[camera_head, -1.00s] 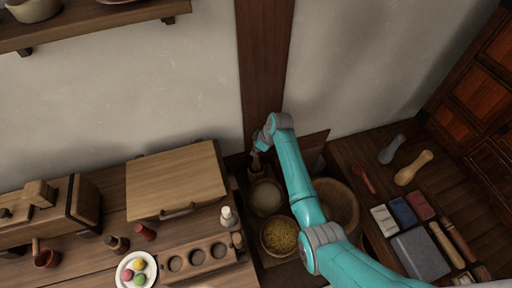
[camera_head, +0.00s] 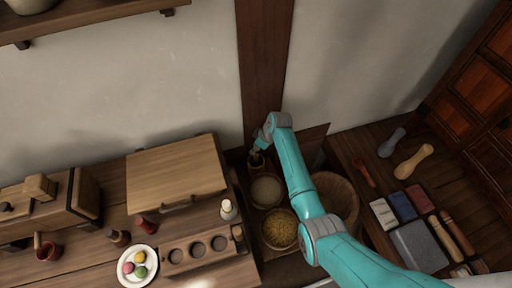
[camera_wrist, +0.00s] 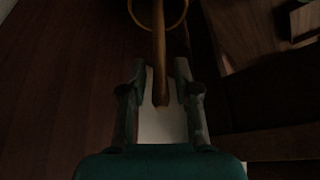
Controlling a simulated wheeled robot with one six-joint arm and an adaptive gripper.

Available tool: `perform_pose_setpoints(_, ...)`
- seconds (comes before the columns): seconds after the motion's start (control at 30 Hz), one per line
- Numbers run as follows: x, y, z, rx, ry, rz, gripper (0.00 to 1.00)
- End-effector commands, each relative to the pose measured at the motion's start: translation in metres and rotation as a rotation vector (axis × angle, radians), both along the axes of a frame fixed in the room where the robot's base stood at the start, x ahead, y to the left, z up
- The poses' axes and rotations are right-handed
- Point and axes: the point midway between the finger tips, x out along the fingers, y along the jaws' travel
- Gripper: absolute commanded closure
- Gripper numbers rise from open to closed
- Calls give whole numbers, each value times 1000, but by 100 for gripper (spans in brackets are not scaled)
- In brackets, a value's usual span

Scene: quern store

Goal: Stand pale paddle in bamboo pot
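The wrist view shows a slim brown-tan stick (camera_wrist: 159,55), seemingly the paddle's handle. It runs from between my fingers into a round tan rim (camera_wrist: 184,14), seemingly the bamboo pot's. My gripper (camera_wrist: 161,66) is open around the stick, with a gap on each side. The stick's lower part is outside the picture, so I cannot tell how deep it sits. In the head view my gripper (camera_head: 257,150) is at the wall post, above the small pot (camera_head: 257,165), largely hidden by my wrist.
A bowl of pale grain (camera_head: 267,191) and a bowl of yellow grain (camera_head: 280,232) stand close to the pot. A large round wooden tub (camera_head: 340,195) is right of my arm. A wooden box (camera_head: 176,174) is at left. The wall post (camera_head: 264,70) rises behind.

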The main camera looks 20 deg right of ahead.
Motion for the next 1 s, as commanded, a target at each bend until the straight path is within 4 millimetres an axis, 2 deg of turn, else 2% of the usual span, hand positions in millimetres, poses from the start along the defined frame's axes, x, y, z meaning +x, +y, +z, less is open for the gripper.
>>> perform_pose_setpoints(0.33,0,0,1,0,0,0,57)
perform_pose_setpoints(0.47,-2,-3,10,0,-1,0,57)
perform_pose_setpoints(1.0,-26,-31,96,0,-1,-1,57)
